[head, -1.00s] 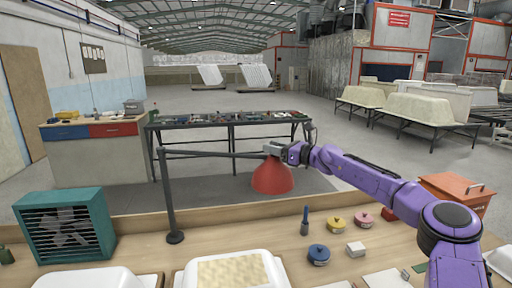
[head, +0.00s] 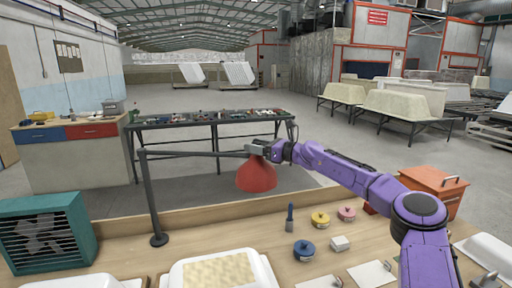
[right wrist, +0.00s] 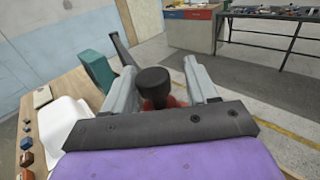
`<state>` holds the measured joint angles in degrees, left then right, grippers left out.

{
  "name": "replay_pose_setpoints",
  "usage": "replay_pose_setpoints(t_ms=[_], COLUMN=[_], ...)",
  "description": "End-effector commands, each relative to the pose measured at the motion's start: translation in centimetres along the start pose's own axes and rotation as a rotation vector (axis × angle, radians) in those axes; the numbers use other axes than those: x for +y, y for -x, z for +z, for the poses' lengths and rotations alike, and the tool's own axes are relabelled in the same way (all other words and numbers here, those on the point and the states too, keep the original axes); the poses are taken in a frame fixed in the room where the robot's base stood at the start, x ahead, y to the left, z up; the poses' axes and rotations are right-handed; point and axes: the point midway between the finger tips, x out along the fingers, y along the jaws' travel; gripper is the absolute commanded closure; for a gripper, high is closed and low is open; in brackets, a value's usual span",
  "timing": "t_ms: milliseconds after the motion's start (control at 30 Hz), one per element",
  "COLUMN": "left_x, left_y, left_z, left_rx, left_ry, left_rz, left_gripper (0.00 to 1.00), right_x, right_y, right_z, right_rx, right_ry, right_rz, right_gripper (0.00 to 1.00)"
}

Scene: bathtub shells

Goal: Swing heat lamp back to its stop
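The heat lamp is a red conical shade (head: 257,176) on a dark horizontal arm (head: 195,154). That arm runs from an upright post (head: 151,200) standing on the bench at the left. The lamp hangs just beyond the bench's far edge. My right gripper (head: 256,149) is at the top of the shade, at the outer end of the lamp arm. In the right wrist view, a black knob (right wrist: 153,82) stands between the two spread grey fingers, with a gap visible on its right side. Only a little red of the shade shows below it. My left gripper is out of view.
A teal fan heater (head: 45,232) stands at the bench's left. A white shell mould (head: 262,264), a blue pot (head: 304,250), a yellow pot (head: 320,220) and a white block (head: 340,243) sit on the bench. An orange toolbox (head: 436,187) is at the right.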

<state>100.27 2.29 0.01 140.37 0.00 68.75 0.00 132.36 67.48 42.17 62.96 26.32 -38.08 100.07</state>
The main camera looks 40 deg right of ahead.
Motion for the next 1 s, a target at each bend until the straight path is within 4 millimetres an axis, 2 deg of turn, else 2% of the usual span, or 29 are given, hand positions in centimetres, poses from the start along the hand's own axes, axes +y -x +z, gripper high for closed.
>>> replay_pose_setpoints(t_ms=[167,500,700,1000], left_x=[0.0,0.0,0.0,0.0], left_y=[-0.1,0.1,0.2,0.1], left_z=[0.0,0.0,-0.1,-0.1], left_rx=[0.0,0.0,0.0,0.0], left_ry=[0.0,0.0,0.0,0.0], left_rz=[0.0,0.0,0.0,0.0], left_gripper=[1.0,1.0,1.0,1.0], right_x=[-0.1,0.0,0.2,0.2], right_y=[0.6,6.5,9.0,10.5], right_z=[0.1,0.6,0.2,0.1], right_rx=[-0.003,-0.01,-0.01,-0.001], right_ry=[0.001,-0.001,-0.002,0.0], right_rz=[-0.001,-0.001,0.006,0.002], right_gripper=[0.42,0.42,0.42,0.42])
